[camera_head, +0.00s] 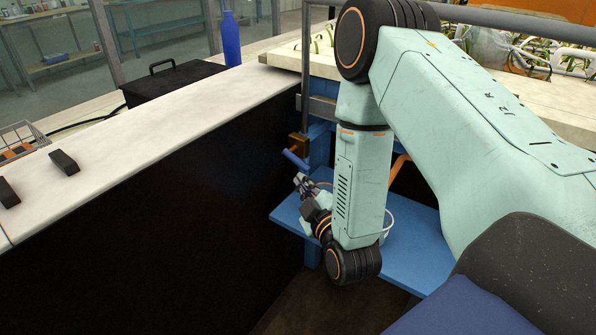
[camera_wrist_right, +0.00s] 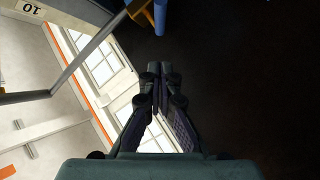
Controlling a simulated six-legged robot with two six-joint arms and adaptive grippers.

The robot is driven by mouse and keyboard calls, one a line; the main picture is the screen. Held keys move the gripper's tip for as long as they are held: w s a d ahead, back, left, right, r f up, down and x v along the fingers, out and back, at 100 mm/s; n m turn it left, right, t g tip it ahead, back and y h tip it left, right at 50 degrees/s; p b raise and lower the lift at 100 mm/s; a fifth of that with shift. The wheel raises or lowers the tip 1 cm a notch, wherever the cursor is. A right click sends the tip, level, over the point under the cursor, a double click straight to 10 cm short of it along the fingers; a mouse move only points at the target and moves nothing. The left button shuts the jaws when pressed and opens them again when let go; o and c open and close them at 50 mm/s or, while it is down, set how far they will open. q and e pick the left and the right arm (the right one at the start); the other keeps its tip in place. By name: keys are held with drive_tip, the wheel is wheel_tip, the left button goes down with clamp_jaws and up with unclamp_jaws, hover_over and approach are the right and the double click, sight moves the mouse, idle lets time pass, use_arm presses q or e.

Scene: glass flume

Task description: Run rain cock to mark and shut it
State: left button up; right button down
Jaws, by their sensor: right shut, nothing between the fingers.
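The cock has a brass-coloured body (camera_head: 299,143) on the pipe by the blue frame, with a blue lever (camera_head: 295,160) slanting down to the right. My right gripper (camera_head: 301,180) is just below the lever and looks apart from it. In the right wrist view the gripper (camera_wrist_right: 161,72) is shut and empty, its fingertips pointing up the picture. The blue lever (camera_wrist_right: 160,17) and part of the brass-coloured body (camera_wrist_right: 138,8) show beyond the fingertips. A pale round rim (camera_head: 390,221) on the blue shelf is mostly hidden by my right arm. I cannot make out a level mark. My left gripper is out of view.
The blue shelf (camera_head: 412,262) lies under my right forearm. An orange hose (camera_head: 399,168) hangs behind the arm. A dark panel (camera_head: 170,220) under the white bench top (camera_head: 130,140) fills the left side. A black box (camera_head: 172,80) and a blue bottle (camera_head: 231,40) stand on the bench.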

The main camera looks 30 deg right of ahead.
sight(296, 162)
drive_tip(key=w+d, duration=0.1)
drive_tip(key=w, duration=0.1)
drive_tip(key=w+d+f+b, duration=0.1)
drive_tip(key=w, duration=0.1)
drive_tip(key=w+d+f, duration=0.1)
drive_tip(key=w, duration=0.2)
drive_tip(key=shift+d+f+b, duration=0.15)
drive_tip(key=shift+d+b, duration=0.1)
drive_tip(key=shift+b, duration=0.15)
drive_tip(key=shift+w+d+f, duration=0.25)
drive_tip(key=shift+w+d, duration=0.05)
drive_tip(key=shift+d, duration=0.2)
drive_tip(key=shift+a, duration=0.15)
